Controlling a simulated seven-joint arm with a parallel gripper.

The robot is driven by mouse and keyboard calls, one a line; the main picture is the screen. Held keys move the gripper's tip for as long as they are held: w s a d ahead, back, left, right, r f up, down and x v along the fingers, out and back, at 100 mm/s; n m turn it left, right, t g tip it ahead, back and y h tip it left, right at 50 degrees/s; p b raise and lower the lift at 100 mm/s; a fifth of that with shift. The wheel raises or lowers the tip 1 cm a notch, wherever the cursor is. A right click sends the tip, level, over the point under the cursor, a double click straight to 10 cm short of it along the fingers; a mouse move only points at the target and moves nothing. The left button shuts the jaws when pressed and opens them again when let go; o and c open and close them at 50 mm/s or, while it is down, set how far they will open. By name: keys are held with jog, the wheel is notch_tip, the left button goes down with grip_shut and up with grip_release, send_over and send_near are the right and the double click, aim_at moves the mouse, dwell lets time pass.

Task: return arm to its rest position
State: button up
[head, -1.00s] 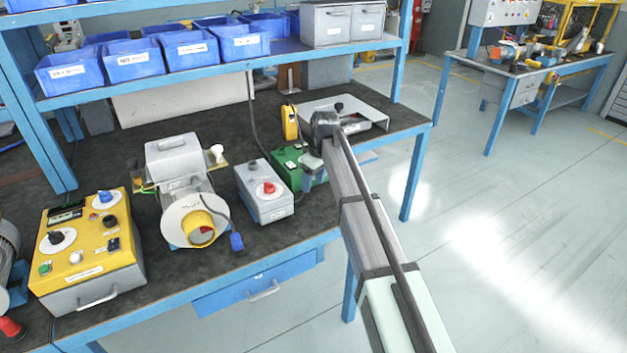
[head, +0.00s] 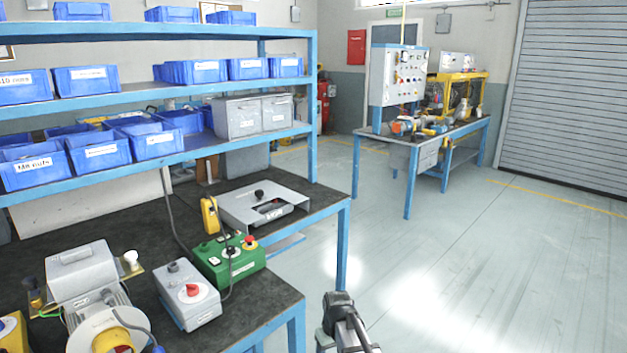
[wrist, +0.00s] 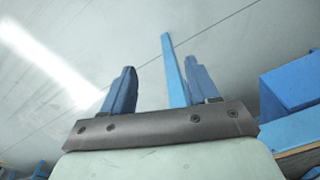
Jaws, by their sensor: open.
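My gripper shows in the wrist view (wrist: 160,88) with its two blue fingers apart and nothing between them. Behind the fingers are the grey floor and a blue bench leg. In the head view, part of my arm shows at the bottom, right of the bench (head: 335,203) and over open floor. The fingertips cannot be made out there. The arm is apart from the things on the bench.
On the bench stand a blower motor (head: 85,270), a grey box with a red knob (head: 187,295), a green control box (head: 230,262) and a grey plate fixture (head: 265,205). Shelves with blue bins (head: 95,150) rise behind. The floor at right (head: 480,270) is clear.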

jog(key=s+d+f+m, duration=0.5)
jog(key=s+d+f, duration=0.3)
jog(key=s+d, duration=0.5)
jog(key=s+f+g, duration=0.3)
jog(key=s+f, duration=0.7)
jog(key=s, duration=0.4)
jog(key=s+f+g, duration=0.4)
jog(key=s+f, duration=0.5)
jog(key=s, duration=0.6)
jog(key=shift+s+a+f+h, duration=0.25)
jog(key=shift+a+f+h, duration=0.15)
